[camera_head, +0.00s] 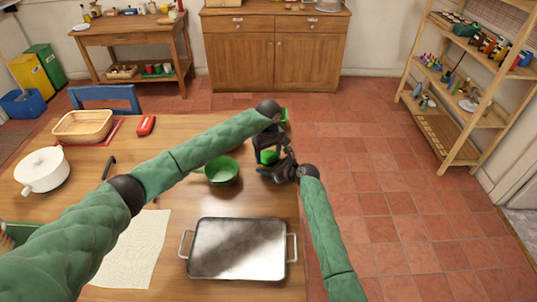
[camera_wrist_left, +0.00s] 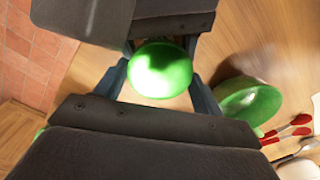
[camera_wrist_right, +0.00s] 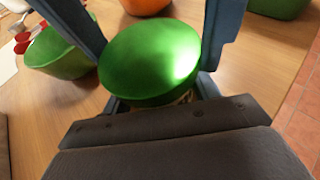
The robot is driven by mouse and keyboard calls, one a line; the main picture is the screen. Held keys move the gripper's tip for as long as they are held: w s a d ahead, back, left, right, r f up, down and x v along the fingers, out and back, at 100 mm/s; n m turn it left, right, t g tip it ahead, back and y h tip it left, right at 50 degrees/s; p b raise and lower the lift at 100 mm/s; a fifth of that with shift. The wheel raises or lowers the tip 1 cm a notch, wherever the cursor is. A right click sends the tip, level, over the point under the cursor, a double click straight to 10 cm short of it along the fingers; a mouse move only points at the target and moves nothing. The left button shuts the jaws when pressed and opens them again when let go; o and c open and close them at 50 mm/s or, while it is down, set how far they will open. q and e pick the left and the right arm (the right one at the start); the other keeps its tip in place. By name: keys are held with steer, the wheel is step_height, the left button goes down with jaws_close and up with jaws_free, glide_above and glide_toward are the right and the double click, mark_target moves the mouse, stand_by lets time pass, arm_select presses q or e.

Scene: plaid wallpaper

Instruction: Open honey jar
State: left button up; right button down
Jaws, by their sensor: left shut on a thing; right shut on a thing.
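The honey jar shows mainly by its round green lid (camera_head: 268,157), near the table's right edge. The lid also shows in the left wrist view (camera_wrist_left: 160,68) and the right wrist view (camera_wrist_right: 150,60). A thin amber strip of jar shows under it in the right wrist view; grippers hide the rest. My left gripper (camera_head: 270,143) comes in from the far side, my right gripper (camera_head: 282,167) from the near side. They face each other closely, both shut on the jar. I cannot tell which one grips the lid and which the body.
A green bowl (camera_head: 222,172) stands just left of the grippers. A metal tray (camera_head: 238,248) lies nearer on the table (camera_head: 180,215). A white pot (camera_head: 42,170) and a basket (camera_head: 82,126) stand at the left. Open tiled floor lies to the right.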

arm_select(q)
steer(key=n, duration=0.6)
steer(key=shift+n, duration=0.3)
steer(key=n, duration=0.5)
steer(key=o, duration=1.1)
steer(key=shift+s, duration=0.1)
